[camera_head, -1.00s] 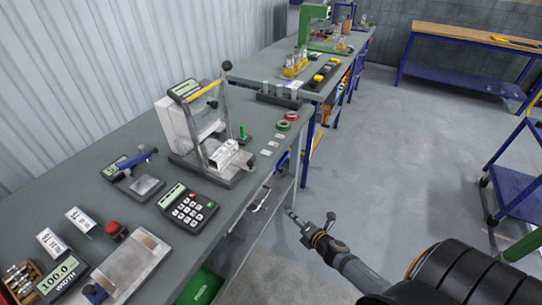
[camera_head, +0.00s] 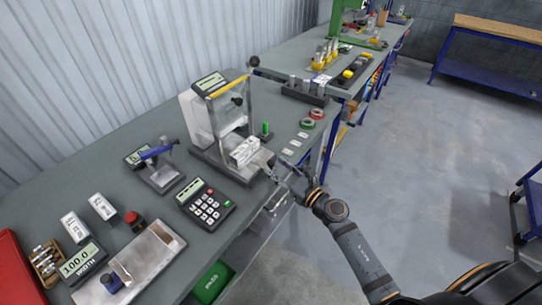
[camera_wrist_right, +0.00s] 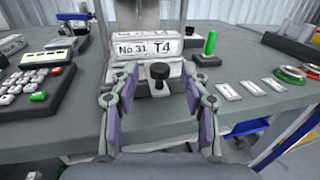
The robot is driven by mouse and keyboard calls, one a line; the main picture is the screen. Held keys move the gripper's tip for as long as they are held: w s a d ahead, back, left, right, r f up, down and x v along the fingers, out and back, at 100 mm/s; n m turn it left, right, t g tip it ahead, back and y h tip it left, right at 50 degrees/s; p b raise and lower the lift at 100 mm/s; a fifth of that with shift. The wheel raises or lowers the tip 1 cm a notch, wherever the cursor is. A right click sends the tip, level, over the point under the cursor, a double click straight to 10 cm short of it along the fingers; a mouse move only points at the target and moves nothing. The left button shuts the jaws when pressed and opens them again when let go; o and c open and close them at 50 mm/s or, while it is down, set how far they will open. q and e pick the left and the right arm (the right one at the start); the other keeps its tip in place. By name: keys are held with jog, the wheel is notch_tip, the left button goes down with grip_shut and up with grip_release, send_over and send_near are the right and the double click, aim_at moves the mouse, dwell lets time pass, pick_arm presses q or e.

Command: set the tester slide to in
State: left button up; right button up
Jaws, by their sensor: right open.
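The tester (camera_head: 220,120) stands on the grey bench, with a display, a yellow bar and clear panels. A white block (camera_head: 245,151) marked "No.31 T4" sits at its front and also shows in the right wrist view (camera_wrist_right: 135,48). A black knob (camera_wrist_right: 158,71), apparently the slide's handle, stands in front of the block. My right gripper (camera_head: 279,168) is at the bench's front edge, close to the tester. In the right wrist view its open fingers (camera_wrist_right: 160,88) are spread to either side of the knob, with gaps. The slide's rail is mostly hidden. My left gripper is out of view.
A keypad (camera_head: 205,204) lies left of the tester. A green peg (camera_head: 265,129), pale labels (camera_head: 290,150) and green and red rings (camera_head: 311,119) are to its right. A red button (camera_head: 134,219) and a metal plate (camera_head: 150,262) are farther left. The floor aisle is clear.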

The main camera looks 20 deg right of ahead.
aim_at(274, 165)
jog(key=shift+x, duration=1.75)
jog(key=shift+f, duration=0.1)
grip_shut()
